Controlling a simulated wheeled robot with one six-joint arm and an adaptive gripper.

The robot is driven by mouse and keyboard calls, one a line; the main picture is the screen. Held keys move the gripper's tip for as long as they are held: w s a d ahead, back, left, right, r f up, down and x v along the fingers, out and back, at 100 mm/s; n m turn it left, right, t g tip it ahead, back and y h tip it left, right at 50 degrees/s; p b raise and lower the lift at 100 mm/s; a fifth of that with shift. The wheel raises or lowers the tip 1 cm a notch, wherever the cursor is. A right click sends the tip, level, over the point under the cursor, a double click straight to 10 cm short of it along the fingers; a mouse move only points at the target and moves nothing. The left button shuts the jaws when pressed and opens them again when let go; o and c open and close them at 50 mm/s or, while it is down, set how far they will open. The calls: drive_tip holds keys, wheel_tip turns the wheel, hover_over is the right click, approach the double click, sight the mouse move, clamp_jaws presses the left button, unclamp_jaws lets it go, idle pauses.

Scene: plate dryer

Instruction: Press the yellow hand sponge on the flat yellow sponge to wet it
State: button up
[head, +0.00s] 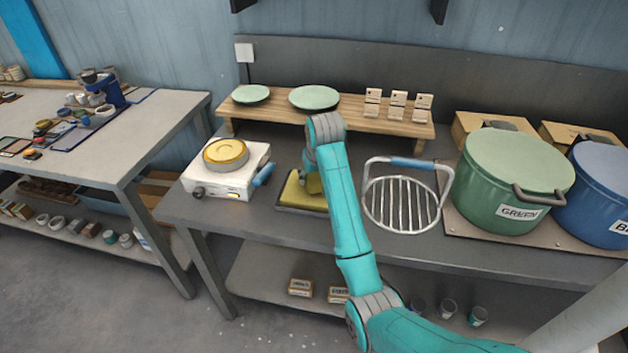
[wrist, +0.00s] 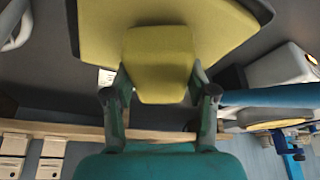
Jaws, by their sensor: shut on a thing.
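The flat yellow sponge (head: 300,193) lies in a dark shallow tray (head: 288,208) on the grey table, left of the metal rack. It fills the upper part of the wrist view (wrist: 105,30). My gripper (wrist: 160,95) is shut on the yellow hand sponge (wrist: 160,62), with one finger on each side. The hand sponge overlaps the flat sponge in the wrist view; I cannot tell whether they touch. In the head view my arm hides most of the hand sponge, and only a bit of it (head: 314,184) shows over the tray.
A white hotplate (head: 222,186) with a yellow round top stands left of the tray. A round metal rack (head: 402,203) with a blue handle is on the right. A wooden shelf (head: 350,110) with two green plates stands behind. A green pot (head: 512,178) and a blue pot (head: 602,190) are far right.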

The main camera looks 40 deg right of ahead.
drive_tip(key=shift+r, duration=2.7)
